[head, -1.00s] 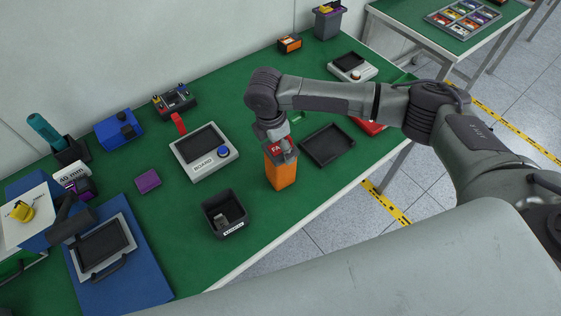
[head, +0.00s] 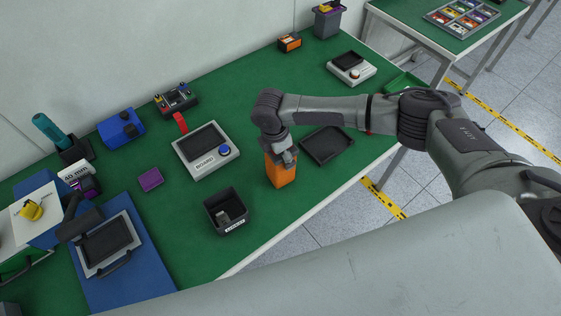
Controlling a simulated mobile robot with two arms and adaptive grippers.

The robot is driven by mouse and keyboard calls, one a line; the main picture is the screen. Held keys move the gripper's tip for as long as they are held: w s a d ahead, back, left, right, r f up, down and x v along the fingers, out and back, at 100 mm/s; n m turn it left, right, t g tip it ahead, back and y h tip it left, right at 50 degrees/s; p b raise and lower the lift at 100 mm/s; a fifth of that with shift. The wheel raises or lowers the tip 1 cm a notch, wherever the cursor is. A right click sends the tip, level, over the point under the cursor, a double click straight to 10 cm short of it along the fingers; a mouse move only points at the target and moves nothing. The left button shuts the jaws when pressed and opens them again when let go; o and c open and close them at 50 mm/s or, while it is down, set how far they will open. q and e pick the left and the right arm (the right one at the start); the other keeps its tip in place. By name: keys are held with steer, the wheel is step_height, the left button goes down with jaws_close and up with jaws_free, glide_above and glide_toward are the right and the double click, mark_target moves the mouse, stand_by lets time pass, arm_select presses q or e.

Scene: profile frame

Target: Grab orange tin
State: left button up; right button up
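The orange tin (head: 281,175) stands upright on the green bench top, near its front edge. My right arm comes in from the right, and my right gripper (head: 284,156) points down at the top of the tin. The gripper overlaps the tin's upper part and hides its top. I cannot tell whether the fingers are closed on it. My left gripper is not in view.
A black empty tray (head: 327,146) lies right of the tin. A black bin (head: 212,221) stands left, and a grey board unit with a blue knob (head: 181,150) behind-left. A small orange-black box (head: 289,42) sits at the back.

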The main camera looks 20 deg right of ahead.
steer(key=shift+s+f, duration=0.2)
steer(key=shift+f, duration=0.05)
steer(key=shift+c, duration=0.2)
steer(key=shift+r, duration=0.2)
steer(key=shift+w+r+b, duration=0.15)
steer(key=shift+r+b, duration=0.1)
steer(key=shift+b, duration=0.05)
steer(key=c, duration=0.3)
steer(key=r, duration=0.2)
steer(key=r+b, duration=0.1)
steer(key=shift+s+d+r, duration=0.25)
steer(key=shift+r, duration=0.05)
steer(key=shift+c, duration=1)
steer(key=s+d+r+b, duration=0.2)
steer(key=s+d+r, duration=0.4)
steer(key=s, duration=0.3)
steer(key=shift+r, duration=0.35)
